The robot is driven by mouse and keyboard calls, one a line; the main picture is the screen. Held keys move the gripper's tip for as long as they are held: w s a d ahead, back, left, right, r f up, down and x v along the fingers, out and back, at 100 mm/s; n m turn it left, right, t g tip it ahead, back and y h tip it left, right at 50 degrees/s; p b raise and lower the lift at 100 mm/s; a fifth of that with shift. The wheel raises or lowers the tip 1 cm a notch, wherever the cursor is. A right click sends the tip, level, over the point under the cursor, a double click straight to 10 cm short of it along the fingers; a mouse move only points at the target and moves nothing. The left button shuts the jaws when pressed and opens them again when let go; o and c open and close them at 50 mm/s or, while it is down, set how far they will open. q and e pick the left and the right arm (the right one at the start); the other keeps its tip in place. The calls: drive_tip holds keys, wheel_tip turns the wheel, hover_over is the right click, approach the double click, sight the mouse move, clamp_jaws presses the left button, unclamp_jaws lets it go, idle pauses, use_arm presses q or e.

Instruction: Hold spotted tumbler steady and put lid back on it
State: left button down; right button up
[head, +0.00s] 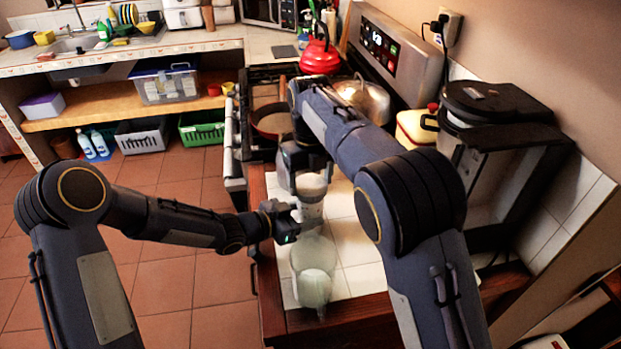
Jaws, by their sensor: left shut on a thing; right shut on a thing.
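The spotted tumbler (311,208), pale and upright, stands on the white tiled counter. My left gripper (293,221) comes in from the left and is shut on the tumbler's side. A pale lid (311,182) is at the tumbler's top, under my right gripper (308,170). My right gripper points down from above and is shut on the lid. The lid looks in line with the tumbler, but I cannot tell whether it is seated or slightly above the rim. My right gripper's fingertips are small and partly hidden by its own arm.
A translucent greenish glass vessel (313,268) stands just in front of the tumbler, close to my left gripper. The stove with a pan (272,122) and a red kettle (320,56) is behind. A black-lidded appliance (495,105) stands right. Bare tiles (355,245) lie right of the tumbler.

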drive_tip(key=o, duration=1)
drive_tip(key=shift+c, duration=0.2)
drive_tip(key=shift+r, duration=0.1)
drive_tip(key=shift+r, duration=2.2)
drive_tip(key=shift+c, duration=0.3)
